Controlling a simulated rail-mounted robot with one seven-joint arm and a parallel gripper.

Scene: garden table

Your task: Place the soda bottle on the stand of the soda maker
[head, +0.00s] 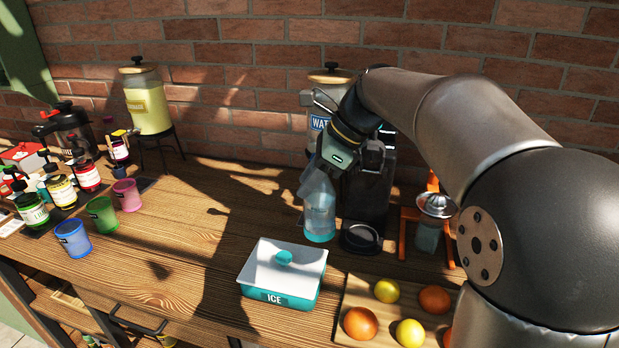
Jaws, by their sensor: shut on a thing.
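The soda bottle (320,213) is clear blue and stands roughly upright just left of the soda maker. My gripper (326,165) is shut on the bottle's upper part. The bottle's base is at or just above the table; I cannot tell which. The soda maker (368,192) is black, and my gripper and wrist hide its upper part. Its stand (361,237) is a dark round base at the front, to the right of and slightly nearer than the bottle.
A teal and white ice box (284,275) sits in front of the bottle. A juicer with orange legs (434,207) stands right of the soda maker. A board (350,298) holds fruit. A water dispenser (318,123) is behind. Coloured cups (102,215) stand left; the wood between is clear.

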